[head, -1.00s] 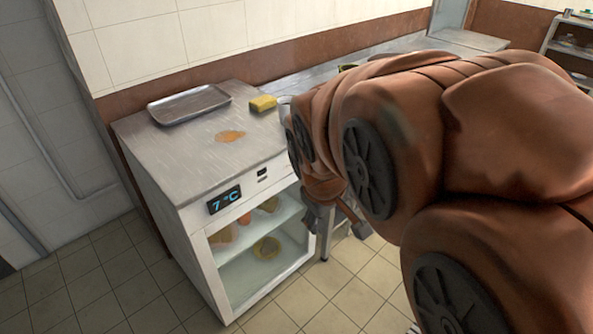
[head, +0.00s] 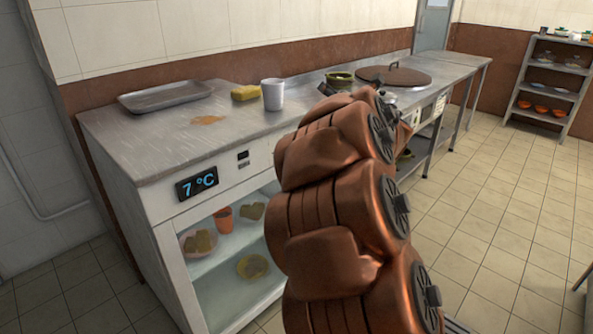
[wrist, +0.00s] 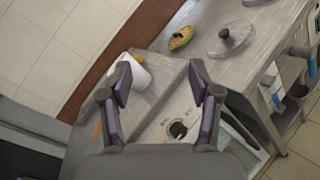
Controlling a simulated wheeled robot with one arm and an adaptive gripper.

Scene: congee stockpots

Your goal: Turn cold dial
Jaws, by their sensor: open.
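The dial (wrist: 178,130) shows in the wrist view as a dark round knob with a red mark beside it, on the white front panel of the fridge counter. In the head view my arm hides it. The fridge display (head: 197,182) reads 7 °C in blue. My gripper (wrist: 160,75) is open, its two fingers wide apart. In the wrist view the dial appears between the fingers, nearer the right one, with no contact visible. In the head view the gripper's fingers are hidden behind my arm.
On the steel counter (head: 150,140) are a metal tray (head: 165,96), a yellow sponge (head: 245,92) and a white cup (head: 272,94). A shelf (head: 549,85) stands far right. Floor (head: 490,200) is clear at right.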

